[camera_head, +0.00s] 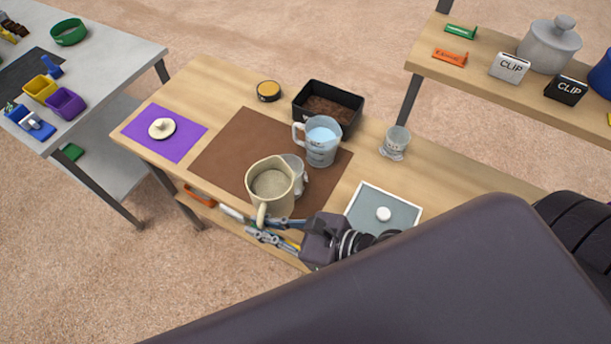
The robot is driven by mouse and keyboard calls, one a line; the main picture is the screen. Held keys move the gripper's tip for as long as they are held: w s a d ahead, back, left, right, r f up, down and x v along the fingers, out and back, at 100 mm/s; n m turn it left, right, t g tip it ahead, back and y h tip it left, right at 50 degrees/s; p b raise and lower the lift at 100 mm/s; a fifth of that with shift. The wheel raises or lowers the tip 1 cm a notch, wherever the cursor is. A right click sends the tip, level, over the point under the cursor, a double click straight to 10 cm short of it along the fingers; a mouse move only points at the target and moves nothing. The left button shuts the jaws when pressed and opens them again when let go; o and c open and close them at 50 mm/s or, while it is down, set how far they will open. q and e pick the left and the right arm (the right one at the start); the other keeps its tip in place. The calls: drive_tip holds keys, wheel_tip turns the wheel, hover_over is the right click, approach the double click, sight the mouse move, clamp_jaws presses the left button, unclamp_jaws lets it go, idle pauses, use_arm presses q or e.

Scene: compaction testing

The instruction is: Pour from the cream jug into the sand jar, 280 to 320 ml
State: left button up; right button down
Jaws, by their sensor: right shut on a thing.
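The cream jug (284,204) is over the front part of the brown mat (220,155), and its wide opening shows a grey-beige inside. My right gripper (263,229) is shut on the cream jug at its handle, on the near side. The jug looks close to upright. A greyish clear jar (299,177) stands just behind and to the right of the jug, partly hidden by it. I cannot tell for sure whether this is the sand jar, or what it holds. My left gripper is not in view.
A measuring jug (321,152) with blue liquid stands close behind the jar. A black tray (327,104) of brown material is behind it. A clear glass (395,142) and a framed grey pad (374,206) with a white disc are right. The mat's left part is clear.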

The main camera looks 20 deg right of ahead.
drive_tip(key=shift+a+r+p, duration=0.1)
drive_tip(key=shift+r+p, duration=0.35)
drive_tip(key=shift+r, duration=0.15)
drive_tip(key=s+a+r+p, duration=0.1)
drive_tip(key=s+a+r, duration=0.2)
drive_tip(key=s, duration=0.1)
drive_tip(key=shift+s+r, duration=0.2)
drive_tip(key=shift+s, duration=0.15)
